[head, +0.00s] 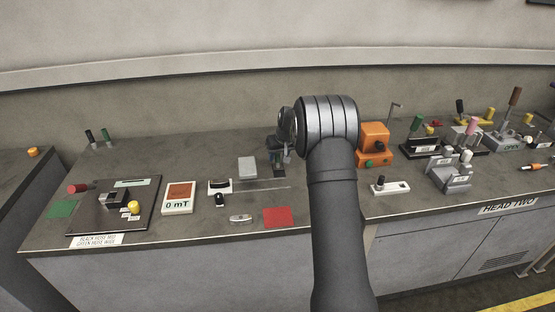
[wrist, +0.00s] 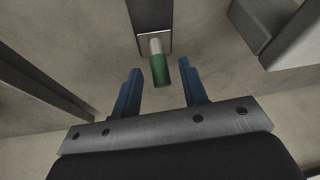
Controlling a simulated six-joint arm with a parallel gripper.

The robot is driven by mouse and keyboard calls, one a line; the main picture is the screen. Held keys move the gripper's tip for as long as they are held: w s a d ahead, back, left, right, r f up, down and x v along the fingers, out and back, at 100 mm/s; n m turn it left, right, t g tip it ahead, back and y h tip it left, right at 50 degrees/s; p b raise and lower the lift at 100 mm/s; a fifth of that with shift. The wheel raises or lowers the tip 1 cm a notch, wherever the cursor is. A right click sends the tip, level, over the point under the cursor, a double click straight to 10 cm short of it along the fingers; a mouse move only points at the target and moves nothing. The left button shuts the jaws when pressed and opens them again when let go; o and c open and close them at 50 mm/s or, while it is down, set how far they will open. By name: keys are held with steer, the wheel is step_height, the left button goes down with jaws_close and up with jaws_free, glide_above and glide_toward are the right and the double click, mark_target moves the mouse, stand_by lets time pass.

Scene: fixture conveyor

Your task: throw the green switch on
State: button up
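A green handle (wrist: 160,72) with a pale shaft shows in the wrist view. It stands out from a light plate (wrist: 152,43) on a dark upright bar. My gripper (wrist: 161,80) is open, with one blue finger on each side of the handle. Clear gaps show between the fingers and the handle, and I cannot tell the depth between them. In the head view my gripper (head: 279,160) is at the back middle of the bench, partly hidden by my arm. The green handle cannot be made out there.
A grey block (head: 247,167) and a slider track (head: 262,189) lie left of my gripper. An orange box (head: 374,138) stands to its right. A red mat (head: 277,217) lies in front. Other levers crowd the bench's right side. A grey box (wrist: 268,20) shows in the wrist view.

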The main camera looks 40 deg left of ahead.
mark_target(278, 160)
steer(key=shift+x, duration=1.4)
steer(key=shift+c, duration=0.2)
jaws_close()
steer(key=shift+s, duration=0.1)
steer(key=shift+s+d+r+t+y, duration=0.1)
steer(key=shift+s+d+t+y, duration=0.1)
steer(key=shift+t+y, duration=0.5)
steer(key=shift+s+d+r+t+y, duration=0.15)
steer(key=shift+s+t+y, duration=0.1)
steer(key=shift+t+y, duration=0.4)
steer(key=shift+f, duration=0.1)
